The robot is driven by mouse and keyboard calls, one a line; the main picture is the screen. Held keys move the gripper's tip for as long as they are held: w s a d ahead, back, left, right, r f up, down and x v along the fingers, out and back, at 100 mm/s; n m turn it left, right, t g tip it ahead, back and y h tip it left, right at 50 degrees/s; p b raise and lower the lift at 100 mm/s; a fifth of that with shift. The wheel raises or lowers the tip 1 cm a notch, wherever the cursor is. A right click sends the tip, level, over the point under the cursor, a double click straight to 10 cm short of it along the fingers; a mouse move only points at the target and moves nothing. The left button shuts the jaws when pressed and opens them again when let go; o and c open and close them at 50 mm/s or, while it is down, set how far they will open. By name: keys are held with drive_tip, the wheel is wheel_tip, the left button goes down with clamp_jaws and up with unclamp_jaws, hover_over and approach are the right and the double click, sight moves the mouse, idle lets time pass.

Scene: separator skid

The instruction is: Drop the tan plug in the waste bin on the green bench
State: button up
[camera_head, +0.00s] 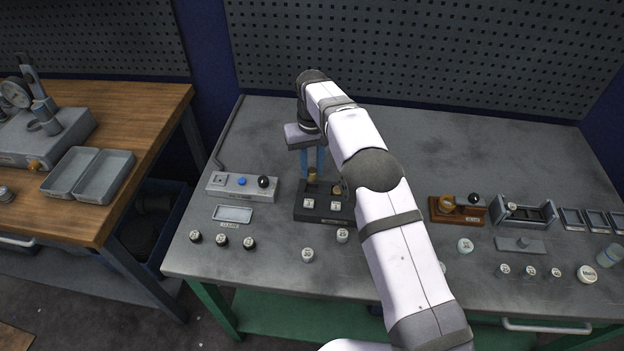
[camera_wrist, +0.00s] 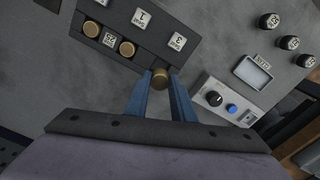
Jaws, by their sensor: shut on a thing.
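My gripper (camera_head: 313,165) points down at the left part of the grey bench top, its blue fingers shut on a tan plug (camera_head: 312,175). In the wrist view the plug (camera_wrist: 160,79) sits between the fingertips (camera_wrist: 161,73), over the edge of a dark block (camera_head: 321,217). I cannot tell whether its lower end is clear of the block. Two more round tan-topped plugs (camera_wrist: 127,48) (camera_wrist: 95,28) show on the block (camera_wrist: 70,48) in the wrist view, near white labelled tiles. I cannot make out a waste bin for certain; my arm hides part of the bench.
A control box (camera_head: 242,186) with a blue button and black knob stands left of the block, a small tray (camera_head: 232,214) in front of it. Several small labelled caps lie along the front. An orange-brown fixture (camera_head: 457,210) and small trays (camera_head: 571,219) stand right. The rear bench top is clear.

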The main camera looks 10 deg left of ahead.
sight(312, 171)
drive_tip(key=shift+r, duration=2.2)
drive_tip(key=shift+r, duration=0.15)
drive_tip(key=shift+r+p, duration=1.8)
drive_tip(key=shift+p, duration=0.6)
drive_tip(key=shift+d, duration=0.15)
